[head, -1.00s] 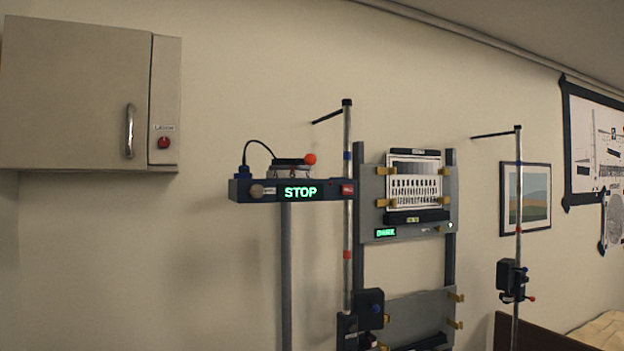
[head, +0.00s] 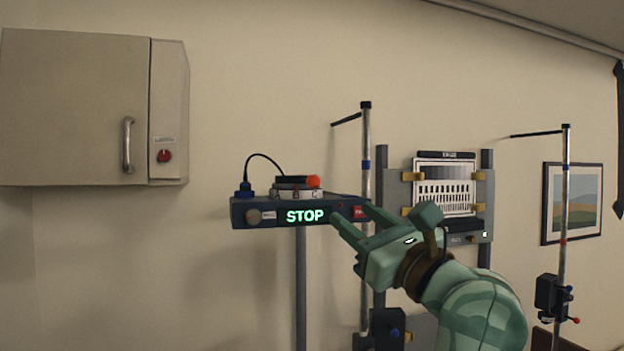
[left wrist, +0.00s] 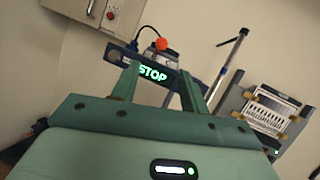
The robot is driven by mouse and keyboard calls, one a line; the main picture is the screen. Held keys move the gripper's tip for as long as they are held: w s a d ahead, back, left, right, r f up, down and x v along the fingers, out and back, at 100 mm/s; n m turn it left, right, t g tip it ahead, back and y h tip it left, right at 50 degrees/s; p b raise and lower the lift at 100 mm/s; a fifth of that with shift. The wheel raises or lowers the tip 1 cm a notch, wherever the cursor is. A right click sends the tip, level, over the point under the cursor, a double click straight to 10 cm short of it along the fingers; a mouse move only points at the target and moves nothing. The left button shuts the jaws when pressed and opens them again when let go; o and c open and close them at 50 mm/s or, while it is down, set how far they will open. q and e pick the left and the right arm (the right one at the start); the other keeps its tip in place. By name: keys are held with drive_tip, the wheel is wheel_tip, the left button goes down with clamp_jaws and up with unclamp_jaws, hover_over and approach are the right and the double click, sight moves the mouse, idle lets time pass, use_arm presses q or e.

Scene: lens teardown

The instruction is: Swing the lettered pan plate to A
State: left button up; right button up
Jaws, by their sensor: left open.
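A small round unit with a pale base and dark top (head: 297,187) sits on a dark blue bar (head: 240,212) with a green STOP display. It appears to be the pan plate; letters on it are too small to read. An orange knob (head: 313,181) is at its right side. My left gripper (head: 350,213) is open and empty, in front of the bar's right end, lower than the knob and to its right. In the left wrist view the open fingers (left wrist: 158,72) frame the STOP display, with the orange knob (left wrist: 161,44) beyond them. My right gripper is not in view.
A pole (head: 366,150) with a side arm stands right of the bar. A rack with a striped panel (head: 445,187) is behind my arm. A second pole (head: 565,190) stands farther right. A wall cabinet (head: 75,110) is at left. The wall below it is clear.

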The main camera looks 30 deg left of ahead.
sight(317, 185)
use_arm(q)
drive_tip(key=p+x, duration=0.5)
drive_tip(key=x, duration=0.9)
drive_tip(key=shift+w+a+r, duration=0.1)
drive_tip(key=shift+r, duration=0.1)
drive_tip(key=shift+w+a, duration=0.4)
drive_tip(key=shift+a, duration=0.05)
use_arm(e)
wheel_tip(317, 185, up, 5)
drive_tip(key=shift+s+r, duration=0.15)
use_arm(q)
clamp_jaws()
